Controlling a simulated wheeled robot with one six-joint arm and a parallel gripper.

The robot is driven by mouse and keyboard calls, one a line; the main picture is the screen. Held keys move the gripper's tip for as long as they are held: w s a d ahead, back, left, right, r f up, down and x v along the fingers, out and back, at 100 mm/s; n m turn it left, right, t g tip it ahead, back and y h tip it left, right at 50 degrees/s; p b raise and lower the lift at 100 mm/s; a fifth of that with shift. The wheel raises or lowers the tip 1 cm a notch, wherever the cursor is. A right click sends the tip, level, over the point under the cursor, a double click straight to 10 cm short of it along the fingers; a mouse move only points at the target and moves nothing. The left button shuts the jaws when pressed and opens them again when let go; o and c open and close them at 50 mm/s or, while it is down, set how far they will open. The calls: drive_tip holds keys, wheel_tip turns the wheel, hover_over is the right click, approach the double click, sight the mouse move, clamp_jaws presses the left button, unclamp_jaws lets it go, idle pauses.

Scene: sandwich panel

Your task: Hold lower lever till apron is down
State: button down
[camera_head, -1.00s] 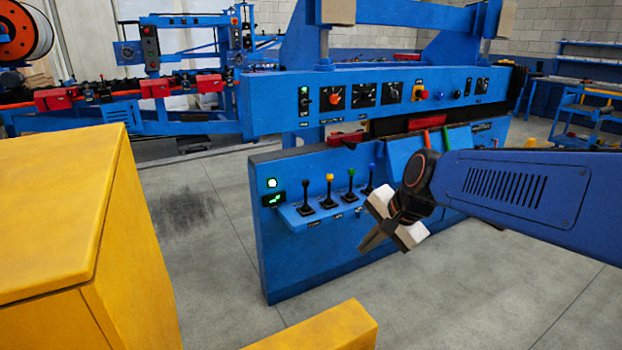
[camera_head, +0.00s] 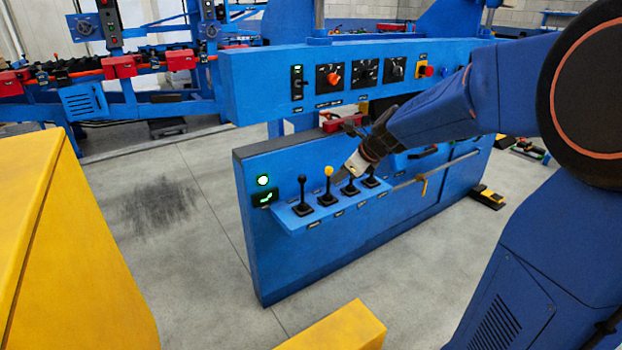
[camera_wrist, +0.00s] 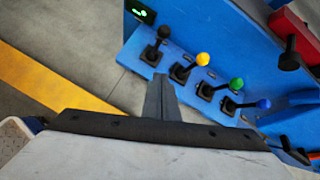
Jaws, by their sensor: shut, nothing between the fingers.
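A row of upright levers stands on a small blue shelf (camera_head: 290,222) on the front of the blue panel. In the wrist view they have a black knob (camera_wrist: 163,31), a yellow knob (camera_wrist: 203,59), a green knob (camera_wrist: 237,83) and a blue knob (camera_wrist: 264,104). The labels are too small to read, so I cannot tell which is the lower lever. My gripper (camera_head: 339,180) is shut and empty. Its fingertips (camera_wrist: 160,78) appear by the bases of the black and yellow levers; contact is unclear. The green and blue knobs are hidden by my gripper in the head view. I cannot identify the apron.
A control beam (camera_head: 270,80) with switches runs above the levers. A green light (camera_head: 263,181) glows left of them. A yellow cabinet (camera_head: 60,240) stands at the left, and a red part (camera_wrist: 293,22) is near the levers.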

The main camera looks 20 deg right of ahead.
idle(0.3)
approach(303, 193)
wheel_tip(303, 193, down, 2)
drive_tip(key=w, duration=0.2)
drive_tip(key=shift+w+a+r, duration=0.15)
drive_tip(key=shift+w+r, duration=0.1)
drive_tip(key=shift+w, duration=0.25)
idle(0.3)
